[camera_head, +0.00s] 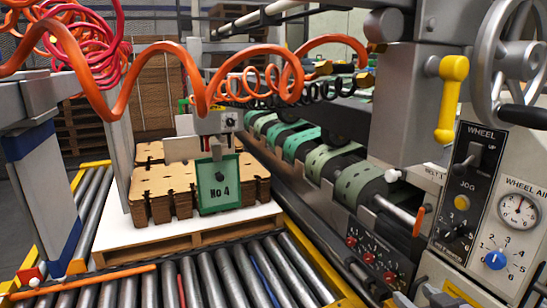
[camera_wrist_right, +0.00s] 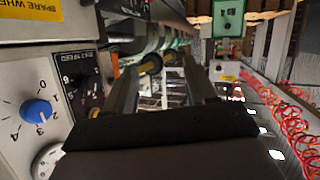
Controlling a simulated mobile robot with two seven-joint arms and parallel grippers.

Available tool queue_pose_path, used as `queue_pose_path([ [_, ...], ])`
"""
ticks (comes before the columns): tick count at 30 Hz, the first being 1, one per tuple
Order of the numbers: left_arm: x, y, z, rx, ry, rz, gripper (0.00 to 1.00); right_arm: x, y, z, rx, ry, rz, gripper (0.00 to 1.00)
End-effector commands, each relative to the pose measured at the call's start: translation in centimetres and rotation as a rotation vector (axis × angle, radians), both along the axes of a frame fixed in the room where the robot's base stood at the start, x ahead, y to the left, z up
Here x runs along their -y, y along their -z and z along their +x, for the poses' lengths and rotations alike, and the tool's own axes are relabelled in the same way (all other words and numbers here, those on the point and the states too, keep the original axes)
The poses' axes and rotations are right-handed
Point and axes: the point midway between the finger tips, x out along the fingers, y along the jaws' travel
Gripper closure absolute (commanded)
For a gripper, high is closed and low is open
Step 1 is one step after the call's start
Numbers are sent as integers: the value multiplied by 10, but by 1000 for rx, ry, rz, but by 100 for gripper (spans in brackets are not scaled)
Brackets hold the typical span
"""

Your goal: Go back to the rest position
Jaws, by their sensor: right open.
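My right gripper (camera_wrist_right: 170,65) shows in the right wrist view as two separated fingers, open, with nothing visible held between them. In the head view only a dark part of my right gripper (camera_head: 432,294) seems to show at the bottom edge, low beside the machine's control panel (camera_head: 480,195); its fingers are hard to make out there. The panel's blue knob (camera_wrist_right: 37,111) is large and close at the left of the right wrist view. My left gripper is not in view.
Stacked brown blanks (camera_head: 160,205) with a green "No 4" sign (camera_head: 219,185) stand on a pallet (camera_head: 190,236) over rollers (camera_head: 215,275). The machine's handwheel (camera_head: 490,50) and yellow handle (camera_head: 451,98) are at right. Orange coiled hoses (camera_head: 200,85) hang across the top left.

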Motion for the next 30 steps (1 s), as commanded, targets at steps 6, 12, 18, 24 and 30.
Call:
queue_pose_path([
  [6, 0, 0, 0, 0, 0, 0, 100, -44, 104, -73, -156, -70, 55, 44],
  [12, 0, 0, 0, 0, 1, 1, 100, -73, 163, -142, -256, -95, 91, 44],
  [18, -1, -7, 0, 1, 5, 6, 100, -93, 190, -200, -327, -96, 114, 44],
  [24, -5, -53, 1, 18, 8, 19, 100, -87, 148, -197, -316, -93, 96, 44],
  [30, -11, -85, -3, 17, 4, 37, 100, -82, 112, -200, -312, -87, 83, 44],
])
